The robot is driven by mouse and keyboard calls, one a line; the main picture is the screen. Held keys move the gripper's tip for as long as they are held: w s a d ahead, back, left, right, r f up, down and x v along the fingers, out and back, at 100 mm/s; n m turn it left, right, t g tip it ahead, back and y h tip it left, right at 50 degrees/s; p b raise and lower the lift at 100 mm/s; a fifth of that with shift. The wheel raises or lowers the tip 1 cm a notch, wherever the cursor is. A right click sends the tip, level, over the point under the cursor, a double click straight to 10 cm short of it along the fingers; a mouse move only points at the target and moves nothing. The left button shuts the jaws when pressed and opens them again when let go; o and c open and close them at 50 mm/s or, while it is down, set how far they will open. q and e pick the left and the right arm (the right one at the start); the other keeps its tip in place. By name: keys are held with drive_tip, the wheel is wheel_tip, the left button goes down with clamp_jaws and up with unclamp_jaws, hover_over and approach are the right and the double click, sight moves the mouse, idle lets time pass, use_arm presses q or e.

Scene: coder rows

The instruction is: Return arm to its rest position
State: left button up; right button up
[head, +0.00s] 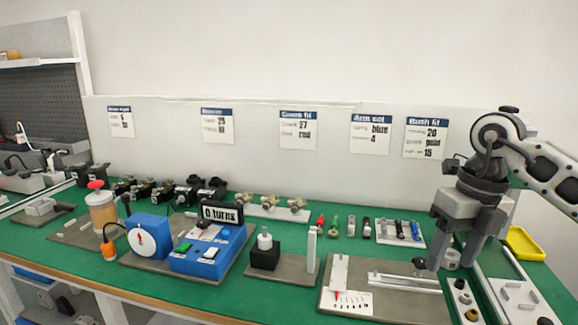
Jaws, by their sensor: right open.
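My right arm (545,168) comes in from the right side of the head view. Its gripper (452,258) points down over the right part of the green bench (290,295), above the grey fixture with a metal rail (405,282). The two fingers are apart, and I see nothing held between them. Whether the fingertips touch anything below cannot be told. My left gripper is not in view.
A blue device with a "0 turns" display (222,213) stands mid-left. A black block with a white knob (264,250) stands beside it. A yellow tray (524,243) lies at right. Instruction cards (426,138) hang behind. Green surface shows along the front edge.

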drive_tip(key=s+a+f+n+g+y, duration=0.15)
drive_tip(key=a+f+y, duration=0.35)
drive_tip(key=a, duration=0.5)
drive_tip(key=s+a+r+m+t+y+p, duration=0.1)
drive_tip(key=s+a+r+m+y, duration=0.15)
drive_tip(key=a+y, duration=0.5)
drive_tip(key=s+a+r+m+t+y+p, duration=0.15)
drive_tip(key=s+a+m+y, duration=0.25)
drive_tip(key=a+y, duration=0.4)
drive_tip(key=w+d+f+m+t+h, duration=0.1)
drive_tip(key=d+f+m+t+h, duration=0.35)
drive_tip(key=m+t+h, duration=0.55)
drive_tip(key=w+d+f+m+t+h, duration=0.1)
drive_tip(key=d+f+m+t+h, duration=0.4)
drive_tip(key=m, duration=1)
drive_tip(key=s+d+f+m+g+h, duration=0.1)
drive_tip(key=s+d+f+m+g, duration=0.1)
drive_tip(key=s+f, duration=0.4)
drive_tip(key=s+d+f+m+g+h+p, duration=0.1)
drive_tip(key=s+d+f+m+g+h, duration=0.1)
drive_tip(key=f, duration=0.6)
drive_tip(key=s+m+g, duration=0.1)
drive_tip(key=s+m, duration=0.1)
drive_tip(key=s, duration=0.1)
drive_tip(key=shift+s+f+m, duration=0.3)
drive_tip(key=shift+s, duration=0.05)
